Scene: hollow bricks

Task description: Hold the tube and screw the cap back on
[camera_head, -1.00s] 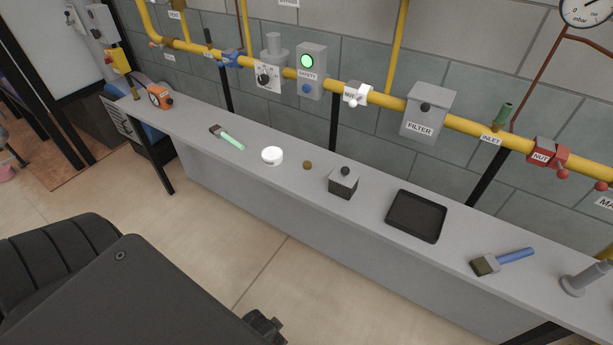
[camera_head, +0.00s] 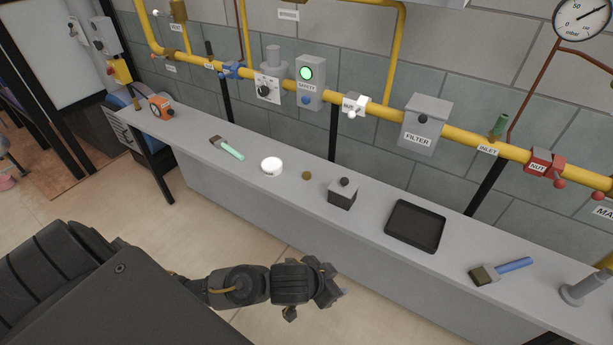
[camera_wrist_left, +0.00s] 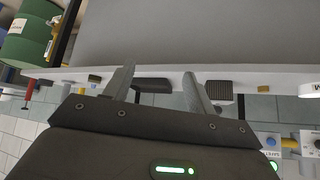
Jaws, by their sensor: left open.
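No tube with a matching cap can be told for certain. A small brown round piece (camera_head: 307,176), possibly a cap, lies on the grey bench (camera_head: 385,205). A grey upright cylinder on a flange (camera_head: 580,290), possibly the tube, stands at the bench's right end. A white round thing (camera_head: 271,166) lies left of the brown piece. My left gripper (camera_head: 336,288) is low in front of the bench, apart from everything on it. The left wrist view shows its two fingers (camera_wrist_left: 158,82) spread, with nothing between them. My right gripper is not in view.
The bench also holds a green-handled brush (camera_head: 228,148), a grey block with a black knob (camera_head: 343,194), a black tray (camera_head: 415,225), a blue-handled brush (camera_head: 502,270) and an orange device (camera_head: 161,106). A yellow pipe (camera_head: 385,112) with fittings runs along the wall behind.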

